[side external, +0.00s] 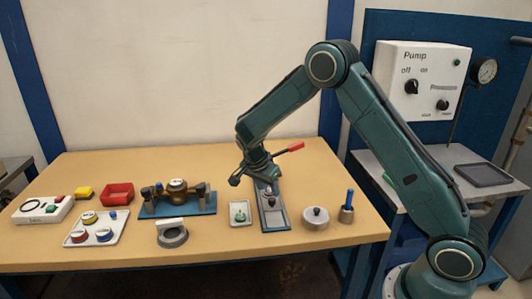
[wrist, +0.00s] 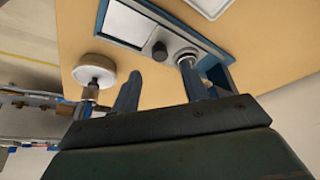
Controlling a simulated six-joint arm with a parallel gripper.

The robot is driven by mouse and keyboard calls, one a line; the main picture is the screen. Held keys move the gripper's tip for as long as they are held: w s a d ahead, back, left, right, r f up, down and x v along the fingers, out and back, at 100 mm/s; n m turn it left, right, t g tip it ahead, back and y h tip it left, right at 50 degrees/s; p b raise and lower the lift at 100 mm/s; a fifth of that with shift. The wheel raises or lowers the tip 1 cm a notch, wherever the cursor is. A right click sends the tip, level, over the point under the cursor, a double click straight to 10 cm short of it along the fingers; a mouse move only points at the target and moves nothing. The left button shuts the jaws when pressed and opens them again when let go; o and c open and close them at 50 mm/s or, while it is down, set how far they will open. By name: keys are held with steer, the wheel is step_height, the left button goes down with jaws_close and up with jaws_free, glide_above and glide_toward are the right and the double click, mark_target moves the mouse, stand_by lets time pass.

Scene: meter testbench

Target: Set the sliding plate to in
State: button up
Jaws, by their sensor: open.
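A long blue frame (side external: 262,210) stands on the table below my gripper, with a light grey plate (side external: 273,217) and a dark knob (side external: 270,201) in it. The wrist view shows the blue frame (wrist: 188,28), a pale panel (wrist: 130,24), a black knob (wrist: 160,50) and a silver round fitting (wrist: 185,55). I cannot tell from these views which way the plate is set. My gripper (side external: 254,175) is above the far end of the frame. In the wrist view my gripper (wrist: 160,72) is open with nothing between its fingers; the right finger partly covers the silver fitting.
A red-handled lever (side external: 290,149) rises close beside my gripper. A lidded round pot (side external: 315,216) and a blue-handled tool in a holder (side external: 347,205) stand right of the frame. A small tray (side external: 240,219) and a valve assembly (side external: 178,195) stand left. The table's front edge is clear.

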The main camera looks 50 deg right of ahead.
mark_target(272, 199)
steer(key=shift+x, duration=2.9)
jaws_close()
